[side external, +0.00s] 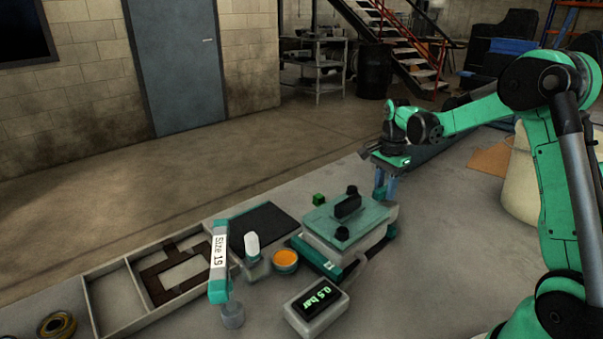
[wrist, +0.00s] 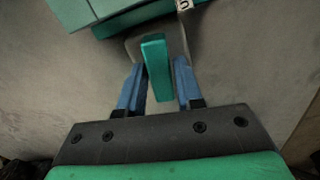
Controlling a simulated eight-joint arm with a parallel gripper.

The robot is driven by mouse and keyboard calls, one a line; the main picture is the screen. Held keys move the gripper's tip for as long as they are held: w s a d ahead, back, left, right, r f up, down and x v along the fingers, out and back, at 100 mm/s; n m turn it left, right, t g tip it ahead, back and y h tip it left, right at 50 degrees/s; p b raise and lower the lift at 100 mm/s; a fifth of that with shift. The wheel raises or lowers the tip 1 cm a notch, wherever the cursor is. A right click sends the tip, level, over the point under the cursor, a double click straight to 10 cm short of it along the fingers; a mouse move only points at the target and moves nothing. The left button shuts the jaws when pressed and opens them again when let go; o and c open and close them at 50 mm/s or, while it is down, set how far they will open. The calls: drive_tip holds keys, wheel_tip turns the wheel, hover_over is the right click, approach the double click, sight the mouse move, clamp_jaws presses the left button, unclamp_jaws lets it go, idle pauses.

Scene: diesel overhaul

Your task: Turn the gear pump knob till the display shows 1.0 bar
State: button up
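The display (side external: 316,297) sits on a grey box at the front and reads 0.5 bar in green digits. The gear pump, a teal and grey block (side external: 325,217) with black fittings on top, stands behind it. In the wrist view a green bar-shaped knob (wrist: 157,70) sticks up from a grey base beside a teal block (wrist: 105,12). My gripper (wrist: 159,75) is open, with one blue finger on each side of the knob and a gap visible on both sides. In the side view my gripper (side external: 385,188) points down at the pump's far right end; the knob cannot be made out there.
An orange-filled bowl (side external: 285,259), a white-topped item (side external: 252,244) and a small green cube (side external: 319,199) stand near the pump. A sectioned tray (side external: 115,300) lies left. Bench front right is clear.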

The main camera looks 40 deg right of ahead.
drive_tip(key=o, duration=0.3)
drive_tip(key=shift+r, duration=0.15)
drive_tip(key=shift+r, duration=2.6)
drive_tip(key=shift+r, duration=0.1)
drive_tip(key=shift+r, duration=1.9)
drive_tip(key=s+a+f+n+t, duration=0.1)
drive_tip(key=s+a+n+t, duration=0.2)
drive_tip(key=a+n, duration=0.6)
drive_tip(key=s+a+f+n+t, duration=0.1)
drive_tip(key=s+a+n+t, duration=0.3)
drive_tip(key=a+n, duration=0.6)
drive_tip(key=shift+s+n, duration=0.3)
drive_tip(key=shift+s, duration=0.1)
